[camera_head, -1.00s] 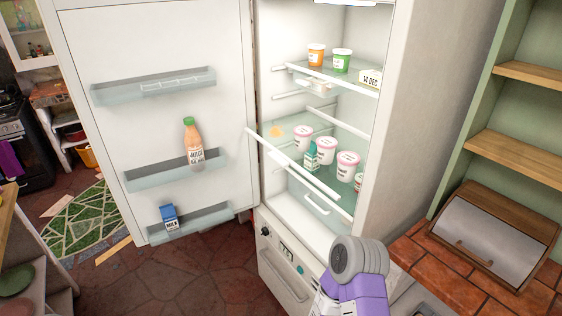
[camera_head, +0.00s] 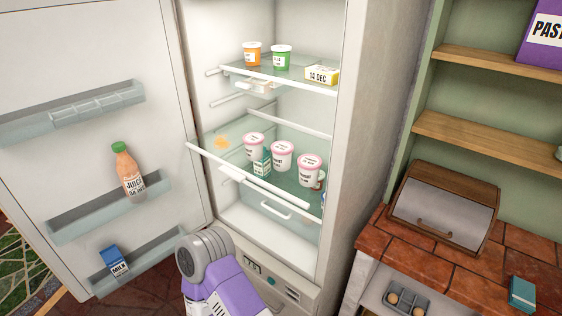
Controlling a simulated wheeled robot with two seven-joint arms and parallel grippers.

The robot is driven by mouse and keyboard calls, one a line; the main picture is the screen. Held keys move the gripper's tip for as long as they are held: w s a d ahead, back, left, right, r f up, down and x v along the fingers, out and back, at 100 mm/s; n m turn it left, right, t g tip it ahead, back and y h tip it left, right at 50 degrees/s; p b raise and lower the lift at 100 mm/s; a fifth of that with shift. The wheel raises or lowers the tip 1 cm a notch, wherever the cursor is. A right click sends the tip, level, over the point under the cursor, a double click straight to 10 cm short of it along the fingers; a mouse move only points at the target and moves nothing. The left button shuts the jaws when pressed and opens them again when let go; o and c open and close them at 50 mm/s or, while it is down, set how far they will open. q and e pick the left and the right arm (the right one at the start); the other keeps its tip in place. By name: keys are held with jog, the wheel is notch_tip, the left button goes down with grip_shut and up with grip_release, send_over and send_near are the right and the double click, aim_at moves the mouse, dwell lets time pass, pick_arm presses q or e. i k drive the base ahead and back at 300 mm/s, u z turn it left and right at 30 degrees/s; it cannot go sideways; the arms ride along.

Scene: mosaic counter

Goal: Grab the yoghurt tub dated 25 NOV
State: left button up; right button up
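Several white tubs with pink lids stand on the middle glass shelf (camera_head: 225,143) of the open fridge: a left tub (camera_head: 254,146), a middle tub (camera_head: 282,156) and a right tub (camera_head: 310,170). Their printed dates are too small to read. A green-and-white carton (camera_head: 262,163) stands in front of the left and middle tubs. An orange tub (camera_head: 252,54) and a green tub (camera_head: 281,58) stand on the top shelf. A purple and grey part of my arm shows at the bottom, in front of the fridge. Neither gripper's fingers are in view.
The fridge door stands open at left, with a juice bottle (camera_head: 129,172) and a milk carton (camera_head: 114,262) in its racks. A box marked 14 DEC (camera_head: 322,74) is on the top shelf. A bread box (camera_head: 446,208) stands on the tiled counter (camera_head: 445,263) at right.

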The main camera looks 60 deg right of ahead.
aim_at(310, 165)
jog(key=i, duration=0.95)
jog(key=z, duration=2.3)
